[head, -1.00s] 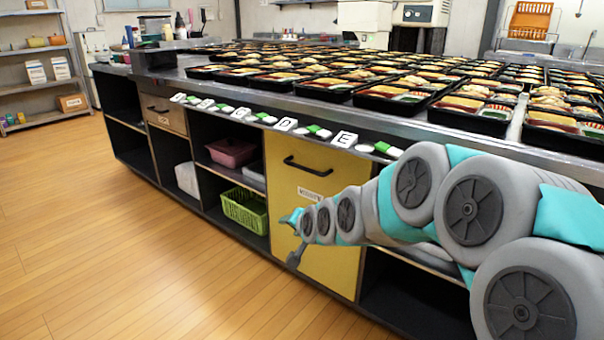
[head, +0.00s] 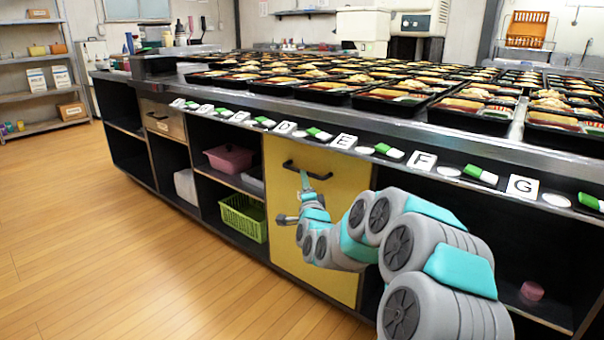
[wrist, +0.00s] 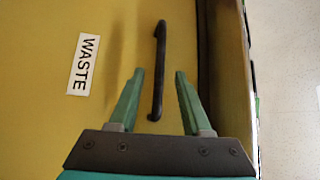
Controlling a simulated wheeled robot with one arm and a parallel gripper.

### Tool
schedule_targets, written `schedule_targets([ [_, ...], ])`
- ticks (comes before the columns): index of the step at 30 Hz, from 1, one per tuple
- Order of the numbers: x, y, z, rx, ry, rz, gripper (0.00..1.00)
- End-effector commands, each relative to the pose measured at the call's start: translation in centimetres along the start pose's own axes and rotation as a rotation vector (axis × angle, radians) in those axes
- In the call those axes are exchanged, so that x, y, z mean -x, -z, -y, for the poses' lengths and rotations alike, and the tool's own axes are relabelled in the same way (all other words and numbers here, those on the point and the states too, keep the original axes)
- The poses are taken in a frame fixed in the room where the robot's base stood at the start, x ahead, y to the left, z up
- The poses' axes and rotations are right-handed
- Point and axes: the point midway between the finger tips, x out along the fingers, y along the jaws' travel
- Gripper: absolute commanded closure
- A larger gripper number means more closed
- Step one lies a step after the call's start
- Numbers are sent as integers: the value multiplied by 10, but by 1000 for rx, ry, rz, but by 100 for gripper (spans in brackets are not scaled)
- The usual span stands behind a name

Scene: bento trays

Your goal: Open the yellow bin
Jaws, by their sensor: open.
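The yellow bin (head: 345,175) is a flat front panel set in the dark counter, and it looks closed. Its black bar handle (head: 307,169) runs across near the top of the panel. In the wrist view the yellow panel (wrist: 40,110) carries a white WASTE label (wrist: 83,64). The handle (wrist: 158,70) stands upright in that view, with its lower end between the fingertips. My gripper (wrist: 160,75) is open, one green finger on each side of the handle, with gaps on both sides. In the head view my gripper (head: 293,195) is in front of the panel, just below the handle.
Open shelves beside the bin hold a green basket (head: 243,218) and a pink tub (head: 229,158). The counter edge (head: 400,128) overhangs above, with lettered cards and many bento trays on top. The wooden floor (head: 110,240) at the left is clear.

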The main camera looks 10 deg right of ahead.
Motion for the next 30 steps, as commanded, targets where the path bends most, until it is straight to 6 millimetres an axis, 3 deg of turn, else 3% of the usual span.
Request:
schedule_targets([
  [12,-51,-1,0,2,-1,1,52],
  [25,-63,-1,0,0,-2,2,52],
  [30,-62,-1,0,0,-2,2,70],
])
